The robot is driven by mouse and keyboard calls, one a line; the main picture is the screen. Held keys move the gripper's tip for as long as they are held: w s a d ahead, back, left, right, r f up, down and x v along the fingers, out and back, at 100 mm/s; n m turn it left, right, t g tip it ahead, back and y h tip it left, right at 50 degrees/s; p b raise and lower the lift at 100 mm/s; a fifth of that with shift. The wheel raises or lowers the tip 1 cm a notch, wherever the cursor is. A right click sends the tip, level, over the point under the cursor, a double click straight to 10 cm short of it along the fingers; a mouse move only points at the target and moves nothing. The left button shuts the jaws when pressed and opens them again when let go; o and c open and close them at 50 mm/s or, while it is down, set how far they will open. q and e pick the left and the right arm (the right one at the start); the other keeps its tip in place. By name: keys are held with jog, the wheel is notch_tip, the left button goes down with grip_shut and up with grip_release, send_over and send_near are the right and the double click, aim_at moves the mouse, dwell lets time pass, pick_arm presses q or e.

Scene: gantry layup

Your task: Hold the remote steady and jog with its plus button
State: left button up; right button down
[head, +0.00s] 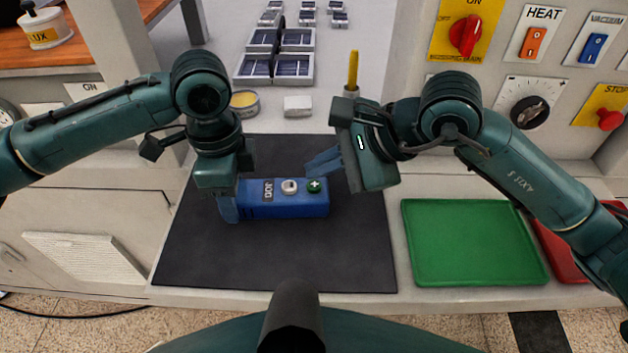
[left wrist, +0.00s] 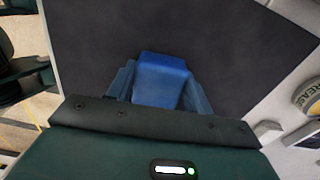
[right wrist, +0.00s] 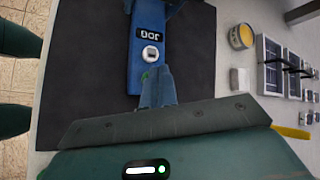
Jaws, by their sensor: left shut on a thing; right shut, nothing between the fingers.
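The blue remote (head: 288,207) lies on the dark mat (head: 300,262) with its JOG label, a white minus button (head: 289,187) and a green plus button (head: 314,185) facing up. My left gripper (head: 228,207) is shut on the remote's left end; the left wrist view shows blue fingers on both sides of the remote (left wrist: 160,80). My right gripper (head: 317,168) is shut and empty, its fingertips just above and behind the plus button. In the right wrist view its fingers (right wrist: 155,80) cover most of the green button (right wrist: 146,76); whether they touch it I cannot tell.
A green tray (head: 472,280) and a red tray (head: 562,240) lie to the right. A tin (head: 244,103), a white block (head: 297,106) and solar cells (head: 276,68) stand behind the mat. A panel with switches (head: 530,60) rises at the back right.

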jog(key=shift+f, duration=0.1)
dwell(0.6)
jog(key=shift+f, duration=0.35)
jog(key=shift+f, duration=0.55)
dwell(0.7)
jog(key=shift+r, duration=0.95)
jog(key=shift+r, duration=2.55)
dwell(0.5)
